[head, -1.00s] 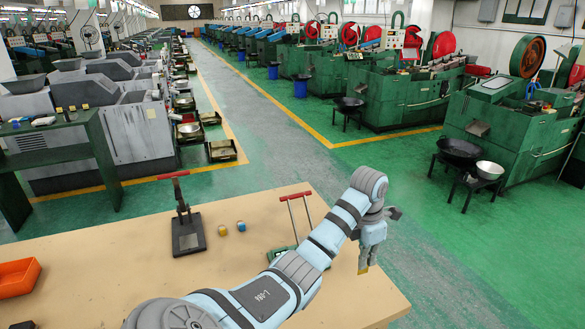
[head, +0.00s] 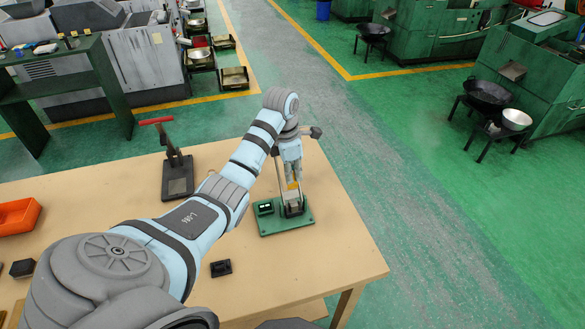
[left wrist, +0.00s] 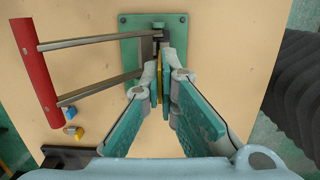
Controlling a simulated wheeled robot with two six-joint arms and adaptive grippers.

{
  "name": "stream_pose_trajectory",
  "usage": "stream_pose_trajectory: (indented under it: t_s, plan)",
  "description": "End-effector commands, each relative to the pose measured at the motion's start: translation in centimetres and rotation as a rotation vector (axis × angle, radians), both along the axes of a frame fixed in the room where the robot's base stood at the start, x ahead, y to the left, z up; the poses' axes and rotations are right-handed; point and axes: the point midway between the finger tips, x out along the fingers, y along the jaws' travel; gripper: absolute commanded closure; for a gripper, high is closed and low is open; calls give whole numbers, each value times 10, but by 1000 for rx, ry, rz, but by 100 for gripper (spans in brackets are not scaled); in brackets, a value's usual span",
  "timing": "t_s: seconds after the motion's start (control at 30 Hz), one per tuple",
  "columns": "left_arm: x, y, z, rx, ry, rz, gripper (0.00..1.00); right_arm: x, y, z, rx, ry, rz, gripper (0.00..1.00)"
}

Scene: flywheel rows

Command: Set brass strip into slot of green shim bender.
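My left gripper (head: 292,180) is shut on a thin brass strip (head: 293,185) at the green shim bender (head: 270,226). The strip hangs upright, its lower end at the bender's grey slot part. In the left wrist view the fingers (left wrist: 160,88) close on the yellow strip (left wrist: 159,72), over the green base (left wrist: 128,50). The bender's long red-handled lever (left wrist: 35,70) lies off to the left there. Whether the strip's end is inside the slot or just above it, I cannot tell. My right gripper is not in view.
A dark press with a red handle (head: 177,178) stands left of the bender. A black block (head: 221,267) and an orange bin (head: 17,217) are on the table. The table's right front is clear.

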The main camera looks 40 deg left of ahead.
Motion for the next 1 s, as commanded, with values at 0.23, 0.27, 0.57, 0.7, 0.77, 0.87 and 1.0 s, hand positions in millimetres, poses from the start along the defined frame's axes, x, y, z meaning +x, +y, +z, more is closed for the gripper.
stream_pose_trajectory:
  t_s: [0.23,0.27,0.57,0.7,0.77,0.87,1.0]
  plan:
    - [0,-1,-11,1,1,0,100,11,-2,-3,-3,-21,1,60]
    - [0,-1,-14,0,1,0,100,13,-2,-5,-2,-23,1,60]
    - [1,-1,-45,-1,0,-2,100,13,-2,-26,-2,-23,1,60]
    - [2,-2,-59,0,-1,-2,100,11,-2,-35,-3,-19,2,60]
    - [2,-2,-56,0,-1,-2,100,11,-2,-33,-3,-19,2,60]
    - [2,-2,-55,0,-1,-2,100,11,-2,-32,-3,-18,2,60]
    - [2,-2,-54,0,-1,-2,100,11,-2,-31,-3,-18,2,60]
